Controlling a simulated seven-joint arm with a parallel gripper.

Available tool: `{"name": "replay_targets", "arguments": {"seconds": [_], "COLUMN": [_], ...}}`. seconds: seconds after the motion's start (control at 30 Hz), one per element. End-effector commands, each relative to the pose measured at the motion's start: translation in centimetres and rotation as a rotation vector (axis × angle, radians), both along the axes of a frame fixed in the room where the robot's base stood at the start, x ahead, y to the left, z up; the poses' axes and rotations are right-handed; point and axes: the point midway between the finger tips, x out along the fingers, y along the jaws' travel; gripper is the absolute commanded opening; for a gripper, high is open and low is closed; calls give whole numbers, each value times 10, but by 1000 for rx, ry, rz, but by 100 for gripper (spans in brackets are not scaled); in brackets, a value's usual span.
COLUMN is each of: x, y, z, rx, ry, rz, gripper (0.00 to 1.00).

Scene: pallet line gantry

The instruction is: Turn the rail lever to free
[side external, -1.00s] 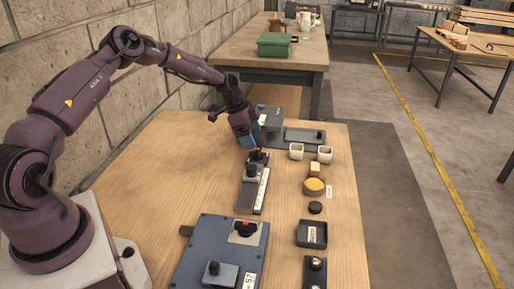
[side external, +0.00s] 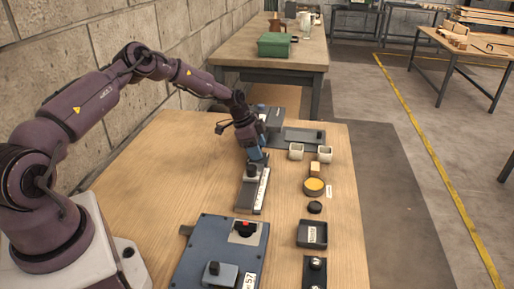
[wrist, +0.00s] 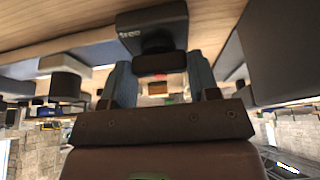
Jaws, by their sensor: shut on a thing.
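The rail lever's narrow grey base (side external: 246,195) lies on the wooden table in the side view, with a white strip along its right side and a black knob (side external: 252,172) on it. My gripper (side external: 256,160) is at its far end, pointing down, and hides that end. A dark block (wrist: 155,28) marked "free" is just beyond the handle. The lever's exact angle cannot be told.
A blue panel box (side external: 205,262) with a red-marked knob stands nearer the camera. Two white cups (side external: 296,152), a yellow round piece (side external: 314,187) and a black tray (side external: 312,234) are on the right. A grey fixture (side external: 295,138) is behind. The table's left part is clear.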

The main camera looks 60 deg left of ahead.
Motion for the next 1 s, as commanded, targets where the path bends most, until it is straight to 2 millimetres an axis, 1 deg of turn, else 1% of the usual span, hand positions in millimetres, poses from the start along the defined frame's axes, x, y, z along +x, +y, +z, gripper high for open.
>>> {"name": "replay_targets", "arguments": {"seconds": [0.17,0.37,0.57,1.0], "x": [0,0,0,0], "y": [0,0,-1,-3], "z": [1,1,1,1], "rx": [2,2,4,4], "ry": [-2,-1,-1,-4], "rz": [20,104,258,674], "gripper": [32,32,32,32]}}
